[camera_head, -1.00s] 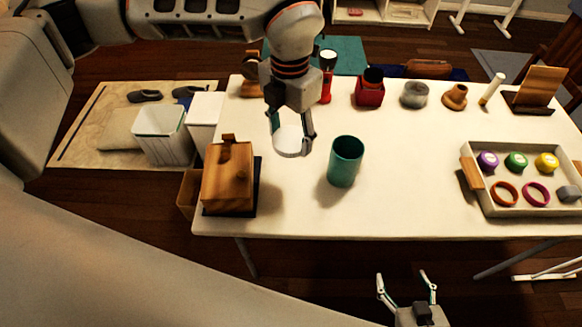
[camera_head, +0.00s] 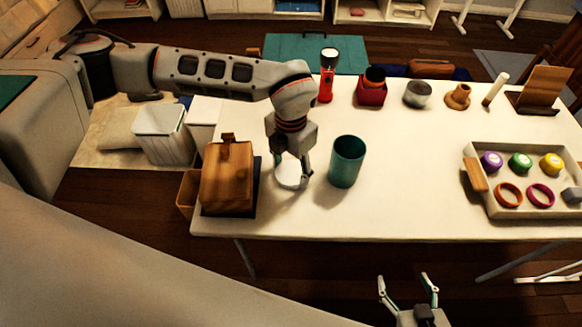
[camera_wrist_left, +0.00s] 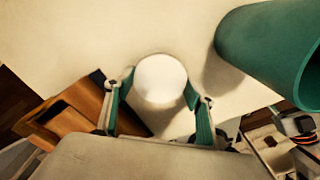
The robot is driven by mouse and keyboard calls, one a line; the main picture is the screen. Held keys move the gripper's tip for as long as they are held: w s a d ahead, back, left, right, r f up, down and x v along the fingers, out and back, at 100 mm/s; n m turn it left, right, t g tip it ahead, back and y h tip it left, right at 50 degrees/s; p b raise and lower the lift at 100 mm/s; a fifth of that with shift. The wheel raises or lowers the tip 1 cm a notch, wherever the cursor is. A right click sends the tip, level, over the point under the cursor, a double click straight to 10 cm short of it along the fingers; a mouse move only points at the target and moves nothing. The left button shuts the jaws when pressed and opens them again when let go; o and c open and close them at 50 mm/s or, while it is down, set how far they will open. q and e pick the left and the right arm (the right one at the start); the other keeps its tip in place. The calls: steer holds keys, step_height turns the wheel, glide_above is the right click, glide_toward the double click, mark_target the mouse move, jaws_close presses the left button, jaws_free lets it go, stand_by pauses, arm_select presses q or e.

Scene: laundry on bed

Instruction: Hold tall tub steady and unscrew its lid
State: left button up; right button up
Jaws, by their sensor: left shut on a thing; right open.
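The teal tub (camera_head: 347,163) stands upright on the white table with its mouth uncovered. It also shows in the left wrist view (camera_wrist_left: 262,48), at the upper right. My left gripper (camera_head: 290,172) is shut on a round white lid (camera_head: 289,177), just left of the tub and apart from it. In the left wrist view the lid (camera_wrist_left: 160,80) sits between the teal finger pads. I cannot tell whether the lid touches the table. My right gripper (camera_head: 408,283) is open and empty, in front of the table's front edge.
A wooden box (camera_head: 227,180) stands close left of my left gripper. A tray (camera_head: 505,208) with coloured lids and rings lies at the right. A red flashlight (camera_head: 326,84), a red holder (camera_head: 371,91) and other items line the back. The table between tub and tray is clear.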

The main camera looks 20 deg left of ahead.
arm_select(q)
steer(key=o, duration=1.2)
